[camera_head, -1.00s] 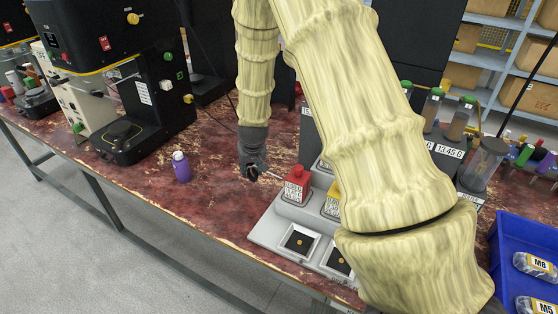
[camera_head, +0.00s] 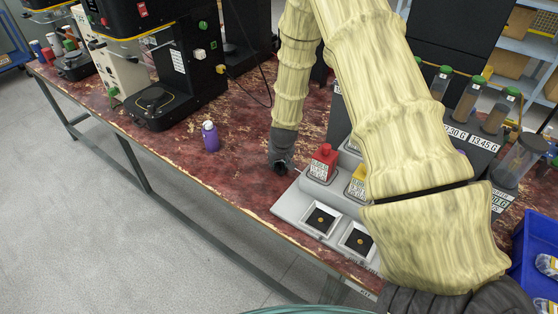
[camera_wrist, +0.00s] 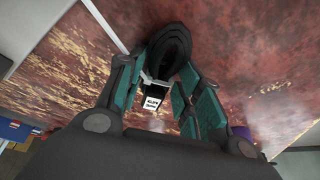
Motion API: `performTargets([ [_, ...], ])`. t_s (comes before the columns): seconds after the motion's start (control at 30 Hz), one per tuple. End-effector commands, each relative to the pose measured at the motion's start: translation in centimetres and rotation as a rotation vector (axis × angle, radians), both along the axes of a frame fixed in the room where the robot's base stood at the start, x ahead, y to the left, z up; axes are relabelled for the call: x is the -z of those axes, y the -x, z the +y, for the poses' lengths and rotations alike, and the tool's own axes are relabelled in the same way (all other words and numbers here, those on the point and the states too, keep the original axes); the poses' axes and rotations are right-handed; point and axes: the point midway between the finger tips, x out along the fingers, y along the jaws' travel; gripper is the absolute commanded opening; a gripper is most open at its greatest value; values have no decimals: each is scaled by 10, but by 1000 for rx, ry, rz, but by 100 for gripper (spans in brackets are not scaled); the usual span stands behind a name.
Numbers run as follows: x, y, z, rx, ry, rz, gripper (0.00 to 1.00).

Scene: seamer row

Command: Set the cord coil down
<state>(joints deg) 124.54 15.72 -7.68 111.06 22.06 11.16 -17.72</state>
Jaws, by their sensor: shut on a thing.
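The cord coil (camera_wrist: 168,48) is a black looped bundle with a white printed label. In the wrist view it sits between the teal-padded fingers of my gripper (camera_wrist: 162,72), which is shut on it. The red, scuffed tabletop (camera_wrist: 245,75) lies beyond the coil; I cannot tell whether the coil touches it. In the head view my gripper (camera_head: 281,168) points down at the table, left of the red-topped block on the grey fixture. The coil is too small and dark to make out there.
A purple bottle (camera_head: 211,137) stands left of my gripper. The grey fixture (camera_head: 292,203) with red and yellow blocks lies to the right. A black machine (camera_head: 160,65) stands at the left, and a blue bin (camera_head: 527,255) at the right. Table between bottle and fixture is clear.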

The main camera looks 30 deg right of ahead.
Motion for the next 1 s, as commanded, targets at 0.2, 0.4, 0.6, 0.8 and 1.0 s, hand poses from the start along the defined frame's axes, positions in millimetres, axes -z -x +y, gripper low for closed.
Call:
performTargets([
  [0.2,0,-1,0,-1,1,-1,6],
  [0.4,3,0,0,-1,1,-1,41],
  [0.6,3,0,0,-1,1,-1,57],
  [0.8,2,0,0,-1,1,-1,57],
  [1.0,-7,2,1,-1,1,-1,57],
])
